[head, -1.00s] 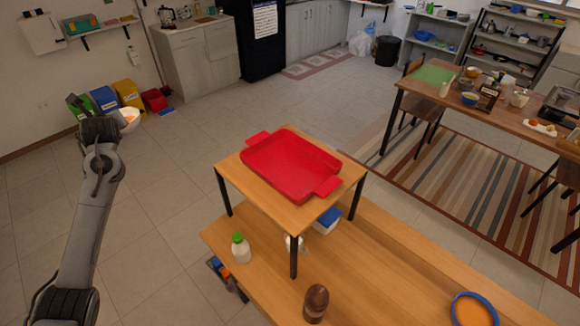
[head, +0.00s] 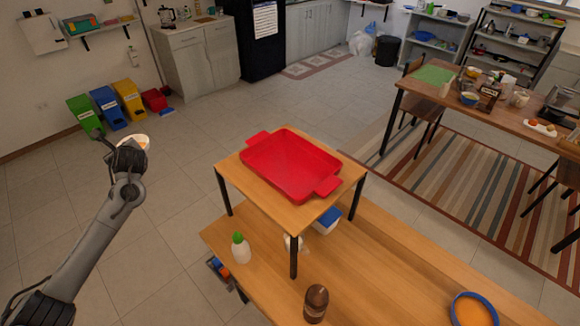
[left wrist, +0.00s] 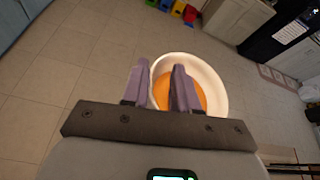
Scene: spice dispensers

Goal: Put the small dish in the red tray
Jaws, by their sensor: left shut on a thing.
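The small dish is a white bowl with orange contents. It shows in the head view (head: 140,140) at the end of my left arm and in the left wrist view (left wrist: 207,75). My left gripper (left wrist: 159,80) is shut on the dish, with its fingers at the near-left rim. In the head view the gripper (head: 128,146) partly hides the dish. The dish is in the air over the floor, left of the red tray (head: 290,162). The red tray is empty and stands on a small raised wooden stand. My right gripper is not in view.
The raised stand (head: 240,180) sits on a low wooden table (head: 385,265). On the table are a green-capped white bottle (head: 241,248), a brown shaker (head: 316,303), a blue-lidded container (head: 327,221) and a blue-rimmed bowl (head: 473,310). The floor between dish and stand is clear.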

